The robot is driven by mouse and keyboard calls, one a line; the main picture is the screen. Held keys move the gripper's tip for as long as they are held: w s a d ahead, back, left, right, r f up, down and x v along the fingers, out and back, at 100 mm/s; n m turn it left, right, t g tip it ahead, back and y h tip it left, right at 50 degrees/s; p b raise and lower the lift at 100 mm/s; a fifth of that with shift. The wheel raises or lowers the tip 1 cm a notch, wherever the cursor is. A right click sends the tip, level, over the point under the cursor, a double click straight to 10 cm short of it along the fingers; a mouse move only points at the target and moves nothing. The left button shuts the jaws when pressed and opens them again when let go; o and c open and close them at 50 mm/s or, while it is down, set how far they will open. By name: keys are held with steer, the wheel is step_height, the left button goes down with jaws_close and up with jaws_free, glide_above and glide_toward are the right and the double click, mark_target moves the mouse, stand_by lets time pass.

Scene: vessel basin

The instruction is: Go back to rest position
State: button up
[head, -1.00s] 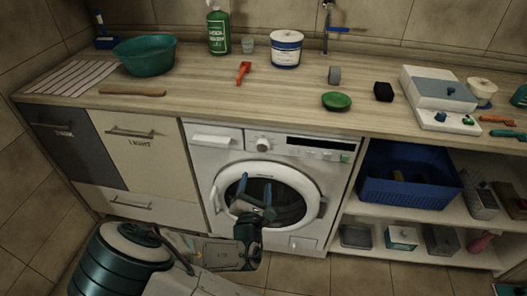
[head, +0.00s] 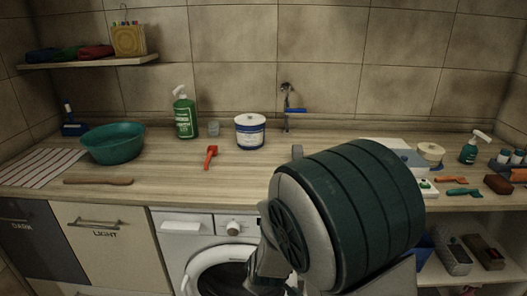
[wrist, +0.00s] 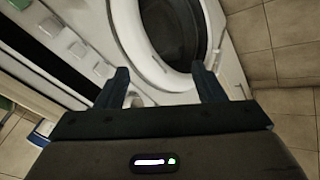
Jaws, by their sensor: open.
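My gripper (wrist: 162,88) shows in the wrist view, with its two dark fingers spread apart and nothing between them. It faces the front of the white washing machine (wrist: 75,65), near the round door (wrist: 205,30). In the head view my large dark green arm link covers the right middle of the picture and hides the gripper. The washing machine (head: 185,250) is partly hidden behind my arm there.
The counter holds a teal basin (head: 115,145), a green spray bottle (head: 185,115), a white tub (head: 250,132), an orange tool (head: 210,156) and a wooden stick (head: 98,181). A tap (head: 287,105) is on the wall. Open shelves (head: 455,265) are at right.

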steer(key=s+d+r+m+g+h+p, duration=0.1)
steer(key=s+d+r+m+g, duration=0.3)
steer(key=s+d+r+m, duration=0.7)
steer(key=s+d+r+p, duration=0.1)
steer(key=s+d+r, duration=0.3)
steer(key=r, duration=0.3)
steer(key=shift+s+d+m, duration=0.4)
steer(key=shift+s, duration=0.45)
